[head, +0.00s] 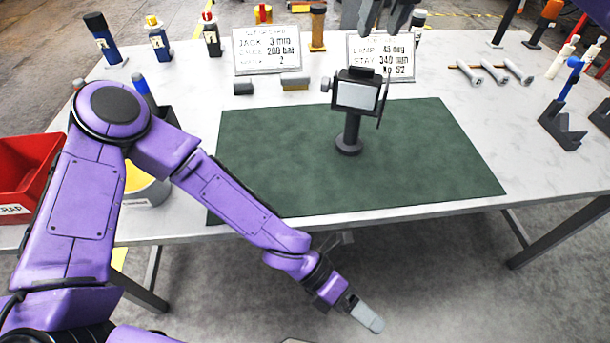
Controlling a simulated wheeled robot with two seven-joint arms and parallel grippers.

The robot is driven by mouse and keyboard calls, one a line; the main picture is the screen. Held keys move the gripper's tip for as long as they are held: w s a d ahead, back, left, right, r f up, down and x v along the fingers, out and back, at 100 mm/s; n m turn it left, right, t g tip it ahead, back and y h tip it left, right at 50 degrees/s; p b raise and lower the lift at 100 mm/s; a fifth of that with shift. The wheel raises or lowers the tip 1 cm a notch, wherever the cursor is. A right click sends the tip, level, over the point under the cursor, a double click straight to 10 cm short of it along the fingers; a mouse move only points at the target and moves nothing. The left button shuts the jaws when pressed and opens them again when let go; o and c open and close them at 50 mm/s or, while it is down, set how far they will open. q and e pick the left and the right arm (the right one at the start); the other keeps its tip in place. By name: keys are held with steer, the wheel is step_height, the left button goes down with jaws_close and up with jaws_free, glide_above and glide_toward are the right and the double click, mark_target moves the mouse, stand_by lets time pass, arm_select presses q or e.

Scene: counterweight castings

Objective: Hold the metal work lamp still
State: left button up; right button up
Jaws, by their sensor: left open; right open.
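My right gripper (386,18) is at the top edge, above and beyond the lamp, partly cut off. It is open and not touching the lamp.
Two printed signs (266,52) stand behind the mat. Several bottles (104,42) stand at the back left. A red bin (22,165) is at the left edge. Metal rods (492,72) and dark brackets (562,128) lie to the right. The mat around the lamp is clear.

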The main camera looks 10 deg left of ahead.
arm_select(q)
steer(key=w+d+r+h, duration=0.3)
steer(key=w+r, duration=0.2)
steer(key=r, duration=0.3)
steer(key=w+d+r+h, duration=0.2)
steer(key=w+r, duration=0.3)
steer(key=r, duration=0.3)
steer(key=w+a+r+m+t+h, duration=0.25)
steer(key=w+r+m, duration=0.25)
steer(key=w+r, duration=0.25)
steer(key=w+a+r+m+t+h, duration=0.2)
steer(key=w+a+r+m, duration=0.1)
steer(key=w+a+m, duration=0.45)
steer(key=w+a+r+m+t+h, duration=0.2)
steer(key=w+a+r+m, duration=0.25)
steer(key=w+a, duration=0.5)
steer(key=w+a+f+m+y, duration=0.2)
steer(key=a+f, duration=0.2)
steer(key=a, duration=0.3)
steer(key=n+g+y, duration=0.3)
steer(key=n+g, duration=0.1)
steer(key=n, duration=0.5)
glide_toward(353, 109)
steer(key=w+f, duration=0.2)
steer(key=shift+t, duration=0.35)
steer(key=d, duration=0.6)
steer(key=s+d, duration=0.1)
steer(key=d, duration=0.3)
steer(key=shift+r, duration=0.25)
